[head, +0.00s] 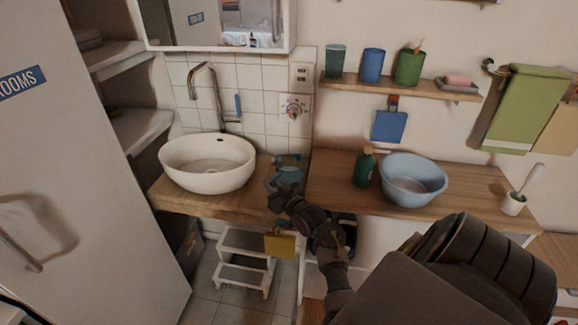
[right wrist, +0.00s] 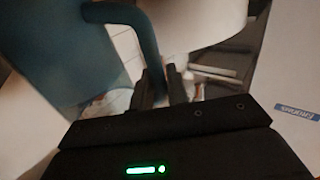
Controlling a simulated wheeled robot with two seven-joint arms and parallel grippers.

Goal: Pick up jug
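The teal-blue jug (head: 287,174) is at the counter's front edge, right of the white basin, partly hidden by my right gripper. In the right wrist view the jug (right wrist: 70,50) fills the upper left, with its curved handle (right wrist: 146,38) running down between my fingers. My right gripper (head: 276,197) is at the jug's near side; in the wrist view its fingers (right wrist: 164,84) are close together on either side of the handle and look closed on it. I cannot tell whether the jug touches the counter. My left gripper is out of view.
A white basin (head: 207,162) stands left of the jug. A green bottle (head: 364,168) and a blue bowl (head: 413,181) stand on the right counter (head: 335,185). A white step stool (head: 243,277) is below. A white door (head: 80,200) fills the left.

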